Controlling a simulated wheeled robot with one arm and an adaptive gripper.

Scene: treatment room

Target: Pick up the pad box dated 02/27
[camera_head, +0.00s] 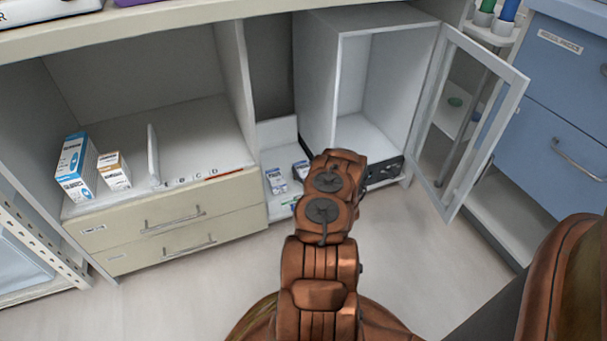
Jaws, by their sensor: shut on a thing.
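My gripper (384,171) is the dark part beyond my orange arm, low in front of the open white cabinet. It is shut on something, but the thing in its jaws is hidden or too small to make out. Two small white and blue boxes stand on the low white shelf left of my arm, a left one (276,181) and a right one (301,170) partly behind the arm. Their print is too small to read, so I cannot tell which box bears 02/27.
A glass-framed cabinet door (468,120) stands open on the right, close to my gripper. A blue drawer unit (560,90) is beyond it. A taller blue-white box (76,168) and a brown-white box (114,171) stand on the left shelf, above drawers (170,220).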

